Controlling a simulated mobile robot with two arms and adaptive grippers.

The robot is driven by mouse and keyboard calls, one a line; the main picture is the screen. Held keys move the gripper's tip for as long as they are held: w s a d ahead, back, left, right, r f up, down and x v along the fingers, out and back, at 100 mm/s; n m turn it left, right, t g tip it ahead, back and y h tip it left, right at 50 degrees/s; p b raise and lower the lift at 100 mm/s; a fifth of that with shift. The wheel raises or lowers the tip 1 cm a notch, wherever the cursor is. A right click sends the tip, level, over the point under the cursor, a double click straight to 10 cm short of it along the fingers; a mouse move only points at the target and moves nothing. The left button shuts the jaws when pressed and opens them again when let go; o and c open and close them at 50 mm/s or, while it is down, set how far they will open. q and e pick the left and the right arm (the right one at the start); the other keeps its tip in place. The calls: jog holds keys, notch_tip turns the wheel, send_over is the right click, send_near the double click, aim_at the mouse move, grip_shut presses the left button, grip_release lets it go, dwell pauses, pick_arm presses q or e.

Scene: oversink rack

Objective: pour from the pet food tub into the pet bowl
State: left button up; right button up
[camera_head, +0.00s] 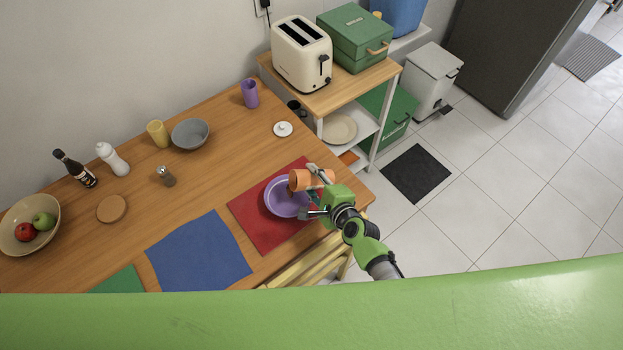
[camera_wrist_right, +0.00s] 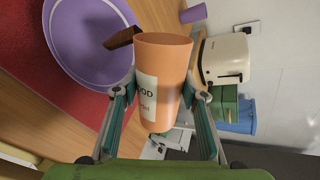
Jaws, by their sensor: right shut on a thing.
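The orange pet food tub (camera_head: 301,180) is in my right gripper (camera_head: 317,190), tipped on its side with its mouth toward the purple pet bowl (camera_head: 283,203). In the right wrist view the tub (camera_wrist_right: 163,75) shows a white label with "FOOD" on it, between the two fingers. A brown streak (camera_wrist_right: 120,38) reaches from its rim toward the bowl (camera_wrist_right: 95,35). The tub hides part of the bowl, and I cannot see how much is in either. The bowl rests on a red mat (camera_head: 257,225). My left gripper is out of view.
A blue mat (camera_head: 198,255) lies left of the red one. A white lid (camera_head: 283,129), purple cup (camera_head: 250,94) and grey bowl (camera_head: 189,134) stand behind. A shelf with a toaster (camera_head: 301,55) adjoins at the back right. A wooden chair (camera_head: 310,265) is at the front edge.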

jog(key=shift+a+r+n+h+p, duration=0.15)
jog(key=shift+r+n+h+p, duration=0.4)
jog(key=shift+p, duration=1.05)
dwell(2.9)
jog(key=shift+r, duration=0.15)
dwell(1.5)
dwell(1.0)
